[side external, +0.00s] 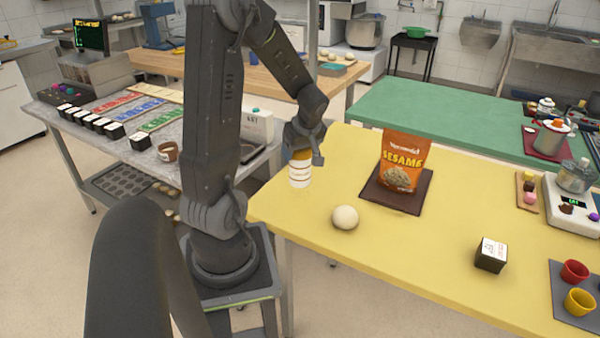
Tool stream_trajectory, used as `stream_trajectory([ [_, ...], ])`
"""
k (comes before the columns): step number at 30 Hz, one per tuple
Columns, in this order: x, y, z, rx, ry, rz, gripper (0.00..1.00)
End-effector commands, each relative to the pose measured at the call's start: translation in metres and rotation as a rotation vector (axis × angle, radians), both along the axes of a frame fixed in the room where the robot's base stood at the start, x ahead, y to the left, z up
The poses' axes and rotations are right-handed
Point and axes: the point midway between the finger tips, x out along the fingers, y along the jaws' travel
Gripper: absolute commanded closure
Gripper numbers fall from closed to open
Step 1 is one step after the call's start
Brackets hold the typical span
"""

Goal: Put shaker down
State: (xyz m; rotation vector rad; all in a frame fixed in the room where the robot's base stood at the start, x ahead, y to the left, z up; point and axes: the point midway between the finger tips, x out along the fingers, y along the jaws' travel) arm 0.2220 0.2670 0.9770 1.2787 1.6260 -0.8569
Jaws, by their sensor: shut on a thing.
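The shaker (300,174) is a small white container with a label and a yellow-orange upper part. My gripper (302,152) is shut on its upper part, pointing down. The shaker looks upright, near the left end of the yellow table (400,246). I cannot tell whether its base touches the table or hangs a little above it. The gripper hides part of the shaker's top.
A dough ball (345,217) lies on the yellow table, right of and nearer than the shaker. An orange sesame bag (402,160) stands on a dark mat (424,192). A black box (491,255) and red (574,271) and yellow (580,301) cups are farther right. The table's front middle is clear.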

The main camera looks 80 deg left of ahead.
Motion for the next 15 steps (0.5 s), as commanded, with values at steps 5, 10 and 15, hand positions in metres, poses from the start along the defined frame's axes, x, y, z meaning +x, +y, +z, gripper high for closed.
stream_trajectory([
  [5,0.000,0.000,-0.020,-0.003,0.000,-0.003,0.61],
  [10,0.001,0.000,-0.042,-0.001,0.000,-0.003,0.61],
  [15,0.001,0.000,-0.045,0.001,-0.003,-0.002,0.61],
])
